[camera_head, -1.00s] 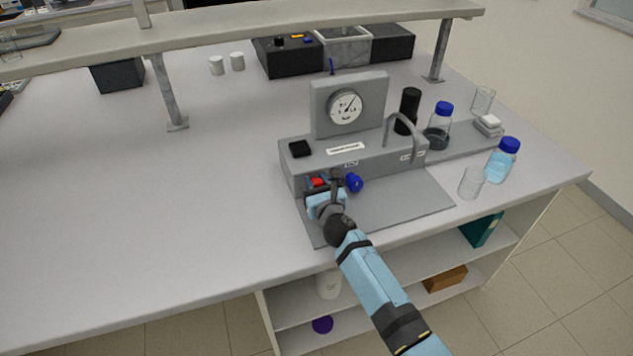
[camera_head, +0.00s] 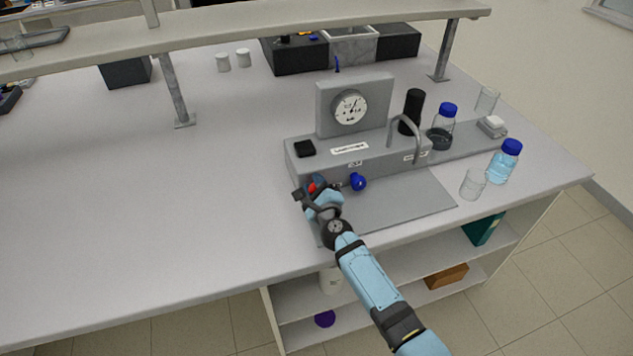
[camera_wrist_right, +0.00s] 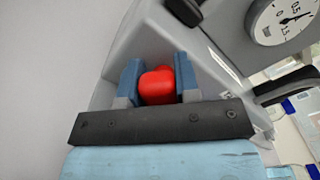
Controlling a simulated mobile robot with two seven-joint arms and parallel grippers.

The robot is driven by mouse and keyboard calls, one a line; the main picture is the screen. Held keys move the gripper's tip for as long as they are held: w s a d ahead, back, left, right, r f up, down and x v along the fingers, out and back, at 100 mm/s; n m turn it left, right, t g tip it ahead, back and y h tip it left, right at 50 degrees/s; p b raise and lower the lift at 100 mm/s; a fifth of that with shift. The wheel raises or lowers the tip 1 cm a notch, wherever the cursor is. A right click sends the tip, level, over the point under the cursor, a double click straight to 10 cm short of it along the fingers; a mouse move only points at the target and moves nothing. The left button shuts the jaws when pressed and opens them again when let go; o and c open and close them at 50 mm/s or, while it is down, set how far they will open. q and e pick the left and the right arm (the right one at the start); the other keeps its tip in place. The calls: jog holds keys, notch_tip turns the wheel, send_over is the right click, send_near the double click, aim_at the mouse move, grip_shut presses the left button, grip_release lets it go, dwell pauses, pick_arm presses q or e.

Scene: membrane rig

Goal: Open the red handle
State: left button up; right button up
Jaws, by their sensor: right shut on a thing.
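The red handle (camera_head: 313,187) is on the front face of the grey membrane rig (camera_head: 375,152), at its left end, to the left of a blue knob (camera_head: 358,181). In the head view it is mostly hidden by my right gripper (camera_head: 315,190). In the right wrist view the red handle (camera_wrist_right: 157,86) sits between the two blue fingers of my right gripper (camera_wrist_right: 158,82), which are shut on it. The gripper is rolled to a tilt against the rig. My left gripper is not in view.
A gauge (camera_head: 349,107) stands on the rig. The bench left of the rig is clear. A shelf (camera_head: 240,27) spans the back.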

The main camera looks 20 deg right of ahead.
jog(key=n, duration=0.2)
jog(key=shift+a+f+n+p, duration=0.15)
jog(key=shift+f+n+p, duration=0.15)
jog(key=shift+n, duration=0.1)
jog(key=shift+a+f+n+p, duration=0.1)
jog(key=shift+f+n+p, duration=0.05)
jog(key=shift+n, duration=0.75)
jog(key=shift+f+n+p, duration=0.15)
jog(key=shift+n, duration=0.75)
jog(key=o, duration=0.9)
jog(key=shift+s, duration=0.15)
